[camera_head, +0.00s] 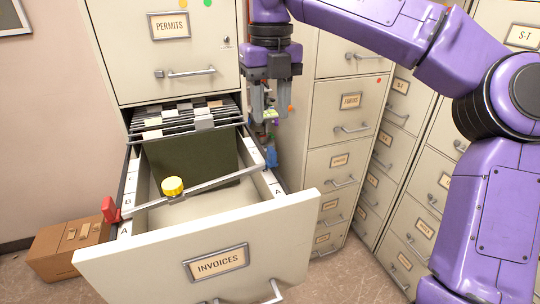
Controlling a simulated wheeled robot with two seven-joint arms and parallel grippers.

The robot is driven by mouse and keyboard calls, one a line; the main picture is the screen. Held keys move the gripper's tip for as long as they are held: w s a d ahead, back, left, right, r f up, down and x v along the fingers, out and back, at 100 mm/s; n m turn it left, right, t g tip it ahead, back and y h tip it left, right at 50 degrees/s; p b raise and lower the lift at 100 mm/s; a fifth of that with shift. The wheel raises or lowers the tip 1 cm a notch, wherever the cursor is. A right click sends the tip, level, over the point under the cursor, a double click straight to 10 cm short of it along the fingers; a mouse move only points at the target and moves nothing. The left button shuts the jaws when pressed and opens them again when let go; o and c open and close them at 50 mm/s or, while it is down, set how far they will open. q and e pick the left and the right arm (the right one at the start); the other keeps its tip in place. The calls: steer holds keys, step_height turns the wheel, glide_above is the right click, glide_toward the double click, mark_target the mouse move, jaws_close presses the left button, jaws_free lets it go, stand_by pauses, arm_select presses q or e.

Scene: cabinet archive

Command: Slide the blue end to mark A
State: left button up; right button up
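The open INVOICES drawer (200,238) holds a slanting metal crossbar (215,184) with a yellow knob (173,186). The bar's left end has a red piece (110,209) beside the left rim, between marks B and A (125,229). The bar's right end lies farther back at the right rim, where a small blue piece (271,156) shows. Another mark A (277,190) is on the right rim, nearer the drawer front. My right gripper (270,114) points down above the blue piece; its fingers look apart, with no clear hold on anything. My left gripper is not in view.
Hanging folders (185,118) and a dark green divider (190,160) fill the drawer's back. The closed PERMITS drawer (165,50) is above. More cabinets (340,130) stand close on the right. A brown box (68,248) sits on the floor at left.

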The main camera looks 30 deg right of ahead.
mark_target(272, 149)
step_height(272, 149, down, 9)
steer(key=shift+s+b, duration=0.15)
steer(key=shift+b, duration=0.2)
jaws_close()
